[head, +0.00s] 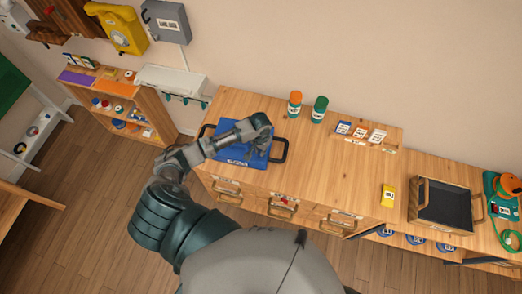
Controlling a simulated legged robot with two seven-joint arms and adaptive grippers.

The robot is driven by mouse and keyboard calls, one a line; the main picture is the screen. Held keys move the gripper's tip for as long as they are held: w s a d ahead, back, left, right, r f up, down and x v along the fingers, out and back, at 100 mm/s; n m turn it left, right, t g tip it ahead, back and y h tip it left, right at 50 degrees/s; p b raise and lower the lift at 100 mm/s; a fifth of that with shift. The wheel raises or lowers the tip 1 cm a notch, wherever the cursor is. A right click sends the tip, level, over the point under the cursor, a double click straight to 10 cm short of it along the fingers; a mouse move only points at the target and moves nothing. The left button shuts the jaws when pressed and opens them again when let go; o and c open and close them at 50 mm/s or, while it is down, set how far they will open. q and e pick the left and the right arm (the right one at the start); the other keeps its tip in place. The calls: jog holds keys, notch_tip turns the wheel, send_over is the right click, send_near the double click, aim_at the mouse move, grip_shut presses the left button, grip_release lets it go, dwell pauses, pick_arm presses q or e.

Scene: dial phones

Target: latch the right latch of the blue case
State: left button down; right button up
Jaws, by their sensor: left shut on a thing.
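The blue case (232,153) lies flat on the wooden counter, with white lettering on its near part. A dark handle (284,152) shows on its right side and another on its left. My left gripper (264,137) is over the right back part of the case, pointing down. It is shut on a part of the case that its own fingers hide. The latches are too small or covered to make out. My right gripper is out of view.
An orange-capped bottle (295,104) and a green bottle (319,109) stand behind the case. Small card boxes (360,133) sit farther right. The counter between is clear.

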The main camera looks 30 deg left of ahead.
pick_arm(q)
jog(key=m, duration=0.2)
jog(key=shift+s+a+f+m, duration=0.1)
jog(key=shift+a+m, duration=0.05)
jog(key=shift+m, duration=0.25)
jog(key=m, duration=0.8)
jog(key=shift+f+m, duration=0.1)
jog(key=shift+m, duration=1.4)
jog(key=shift+s, duration=0.1)
jog(key=c, duration=1.2)
grip_release()
